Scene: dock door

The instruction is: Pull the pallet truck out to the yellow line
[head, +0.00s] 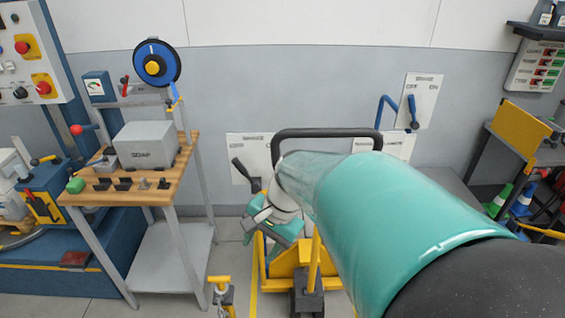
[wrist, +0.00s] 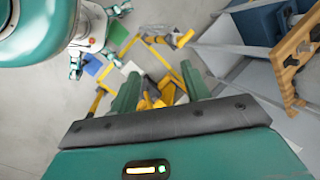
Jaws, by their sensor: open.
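A yellow pallet truck (head: 290,262) stands on the floor at the lower middle of the head view, partly hidden by my arm and gripper. A black loop handle (head: 325,132) rises above it; my arm hides its lower part, so I cannot tell how it joins the truck. A yellow line (head: 254,285) runs along the floor at the truck's left side. My gripper (wrist: 160,92) is open, its two teal fingers apart. Yellow parts (wrist: 152,98) show beyond and between the fingers in the wrist view, with no clear contact. The gripper also shows above the truck in the head view (head: 262,222).
A blue machine (head: 60,250) is at far left.

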